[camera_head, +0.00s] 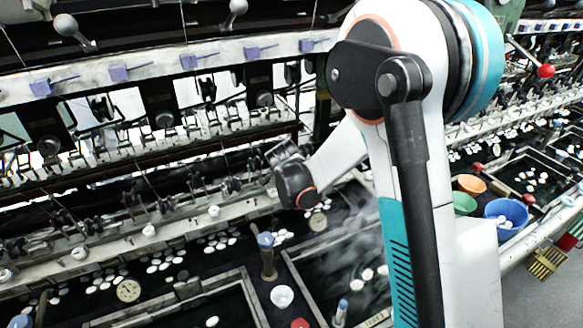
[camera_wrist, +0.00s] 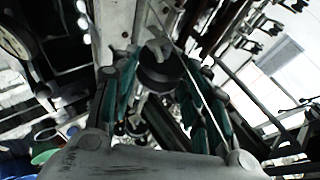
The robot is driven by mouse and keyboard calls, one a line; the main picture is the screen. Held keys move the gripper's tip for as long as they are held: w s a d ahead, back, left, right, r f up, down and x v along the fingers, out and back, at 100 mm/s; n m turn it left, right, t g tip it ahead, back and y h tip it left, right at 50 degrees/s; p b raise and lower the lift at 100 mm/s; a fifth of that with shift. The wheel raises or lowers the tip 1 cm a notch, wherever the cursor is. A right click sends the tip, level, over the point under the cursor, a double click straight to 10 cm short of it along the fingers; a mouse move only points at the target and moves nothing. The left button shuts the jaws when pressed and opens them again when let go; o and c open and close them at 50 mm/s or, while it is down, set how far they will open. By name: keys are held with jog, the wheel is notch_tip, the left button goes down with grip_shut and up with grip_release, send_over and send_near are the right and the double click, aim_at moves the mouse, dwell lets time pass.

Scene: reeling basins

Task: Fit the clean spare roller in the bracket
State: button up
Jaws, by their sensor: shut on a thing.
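In the wrist view my gripper (camera_wrist: 160,66) has its two teal-lined fingers on either side of a dark, round roller (camera_wrist: 161,77) and is shut on it. A paler end or stub shows at the top of the roller. In the head view the wrist of my arm is up against the machine's lower row of fittings; the gripper (camera_head: 284,153) is small there and partly hidden, and the roller cannot be told apart. I cannot make out the bracket for certain among the dark fittings in either view.
Basins with dark water and white cocoons lie below; one basin (camera_head: 287,258) has a wooden rim and steam. A blue bowl (camera_head: 506,212) is at right. Thin threads cross the wrist view.

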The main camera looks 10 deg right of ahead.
jog(key=o, duration=1.1)
jog(key=shift+r, duration=0.15)
jog(key=shift+r+p, duration=0.7)
jog(key=shift+r, duration=0.7)
jog(key=shift+r+p, duration=1.45)
jog(key=shift+r, duration=1.05)
